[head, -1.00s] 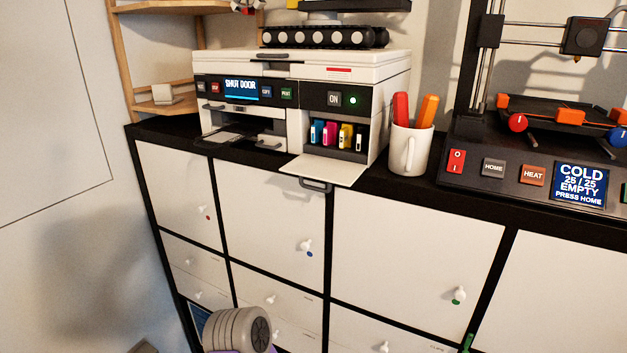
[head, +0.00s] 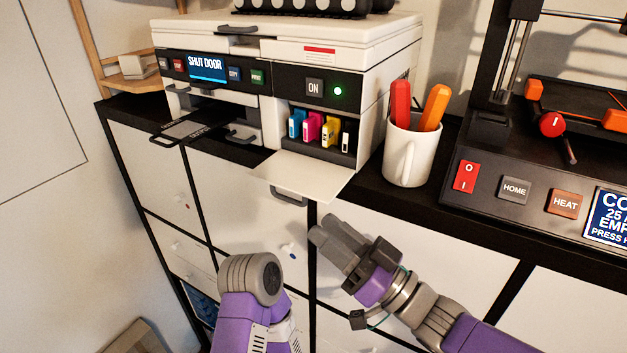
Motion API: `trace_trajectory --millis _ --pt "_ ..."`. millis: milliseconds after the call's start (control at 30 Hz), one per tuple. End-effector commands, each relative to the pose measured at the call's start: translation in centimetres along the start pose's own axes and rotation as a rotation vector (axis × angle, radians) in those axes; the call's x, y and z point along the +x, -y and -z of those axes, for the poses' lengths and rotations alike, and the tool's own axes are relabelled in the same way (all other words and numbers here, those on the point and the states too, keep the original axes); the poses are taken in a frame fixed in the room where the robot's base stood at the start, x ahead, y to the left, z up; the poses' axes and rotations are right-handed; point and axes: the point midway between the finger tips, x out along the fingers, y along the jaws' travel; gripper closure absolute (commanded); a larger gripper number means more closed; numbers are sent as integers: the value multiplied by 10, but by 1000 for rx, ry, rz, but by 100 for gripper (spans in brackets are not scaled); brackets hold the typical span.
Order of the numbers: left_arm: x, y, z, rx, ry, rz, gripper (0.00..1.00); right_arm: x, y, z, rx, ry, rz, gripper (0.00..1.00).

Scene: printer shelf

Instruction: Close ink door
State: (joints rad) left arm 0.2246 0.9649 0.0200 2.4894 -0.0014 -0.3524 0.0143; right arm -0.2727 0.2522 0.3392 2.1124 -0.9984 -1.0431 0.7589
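The white printer (head: 285,45) stands on the cabinet, and its screen (head: 207,68) reads "SHUT DOOR". The ink door (head: 303,178) hangs open, a flat white panel folded out past the cabinet's front edge, with a dark handle (head: 289,197) at its outer edge. Several ink cartridges (head: 321,130) show in the open bay. My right gripper (head: 326,231) is below and to the right of the door, apart from it; its fingers look close together, but I cannot tell whether they are shut. My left arm shows at the bottom, with its gripper not clearly seen.
A white mug (head: 408,155) with red and orange sticks stands right of the printer. A 3D printer (head: 520,180) fills the far right. White cabinet doors with knobs (head: 288,250) lie below. The air in front of the ink door is free.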

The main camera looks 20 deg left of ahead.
Motion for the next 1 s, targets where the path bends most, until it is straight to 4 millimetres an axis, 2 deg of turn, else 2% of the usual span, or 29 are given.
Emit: trace_trajectory --millis 167,400,533,700,900,933,1000 --pt "-4 -1 -1 0 2 0 100 15 1 0 1 1 2 66" --pt "-12 -4 -1 -1 2 0 100 53 0 0 2 1 0 66" --pt "-14 -5 -1 -1 1 0 100 68 0 0 1 1 -2 66" --pt "-15 -6 -1 0 1 0 100 75 -1 0 1 0 -3 66" --pt "-15 -5 -1 0 1 0 100 75 -1 0 0 0 -4 66" --pt "-15 -5 -1 0 1 0 100 75 -1 0 0 0 -4 67" --pt "-15 -5 -1 0 1 0 100 75 -1 0 0 1 -4 78"
